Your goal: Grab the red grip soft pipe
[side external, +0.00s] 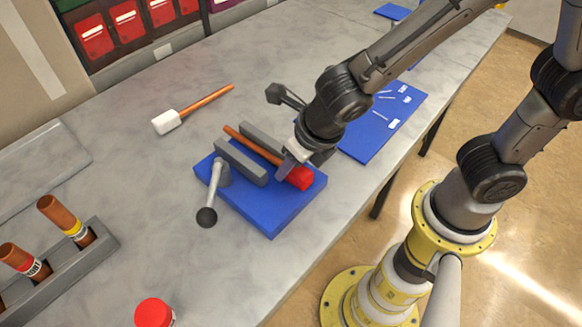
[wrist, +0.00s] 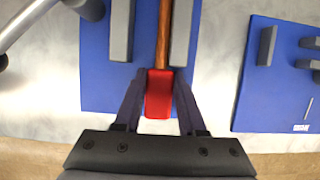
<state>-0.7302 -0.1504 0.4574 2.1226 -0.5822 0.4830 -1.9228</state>
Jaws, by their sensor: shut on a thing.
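The red grip soft pipe has a brown-orange shaft (side external: 252,144) and a red block grip (side external: 300,178). Its shaft lies between two grey bars on a blue base plate (side external: 272,226). In the wrist view the red grip (wrist: 159,95) sits between the fingers, with the shaft (wrist: 164,35) running up between the bars. My gripper (side external: 287,168) is shut on the red grip, one finger along each side, and it also shows in the wrist view (wrist: 159,100). In the side view my gripper hides part of the pipe near the grip.
A grey lever with a black knob (side external: 207,217) stands at the plate's left. A white-grip pipe (side external: 168,122) lies behind it. A rack (side external: 78,258) holds brown tubes at left. A red cap (side external: 154,312) is at the front. Another blue plate (side external: 372,140) lies at right.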

